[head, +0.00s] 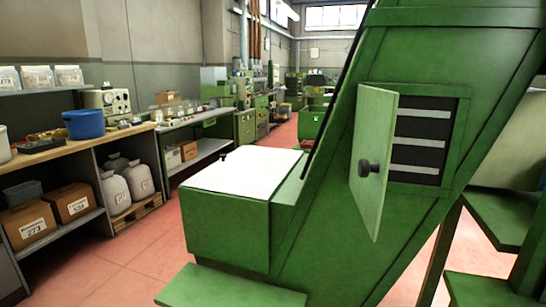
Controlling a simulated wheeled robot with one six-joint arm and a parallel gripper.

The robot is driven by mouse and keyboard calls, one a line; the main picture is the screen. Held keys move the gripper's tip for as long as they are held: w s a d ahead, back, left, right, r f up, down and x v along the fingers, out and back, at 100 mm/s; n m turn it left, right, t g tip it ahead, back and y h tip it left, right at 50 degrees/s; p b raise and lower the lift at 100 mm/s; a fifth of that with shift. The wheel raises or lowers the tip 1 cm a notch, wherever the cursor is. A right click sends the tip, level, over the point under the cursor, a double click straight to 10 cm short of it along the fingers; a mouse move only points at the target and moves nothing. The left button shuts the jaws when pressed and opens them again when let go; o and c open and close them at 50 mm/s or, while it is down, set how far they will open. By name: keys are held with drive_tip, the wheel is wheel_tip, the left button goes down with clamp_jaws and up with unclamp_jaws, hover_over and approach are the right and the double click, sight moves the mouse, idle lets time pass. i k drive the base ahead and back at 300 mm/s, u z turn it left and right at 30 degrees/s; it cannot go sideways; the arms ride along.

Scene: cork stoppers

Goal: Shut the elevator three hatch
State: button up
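The green elevator (455,55) rises on a slant at the right of the head view. Its hatch (374,130) is a light green door with a dark round knob (366,168). The hatch stands open, swung out toward the left. The opening (425,125) behind it shows a dark inside with several pale horizontal slats. The door covers the left part of the opening. My gripper is not in the view. No label with a number shows on the elevator.
A green box with a white top (235,171) and a small dark knob joins the elevator's foot. A workbench (85,147) with a blue bucket (90,123) stands at the left. Green machines line the back. Red floor (130,235) is clear between bench and elevator.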

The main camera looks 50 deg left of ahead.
sight(377, 108)
drive_tip(key=z, duration=1)
drive_tip(key=k, duration=0.15)
drive_tip(key=u, duration=2.75)
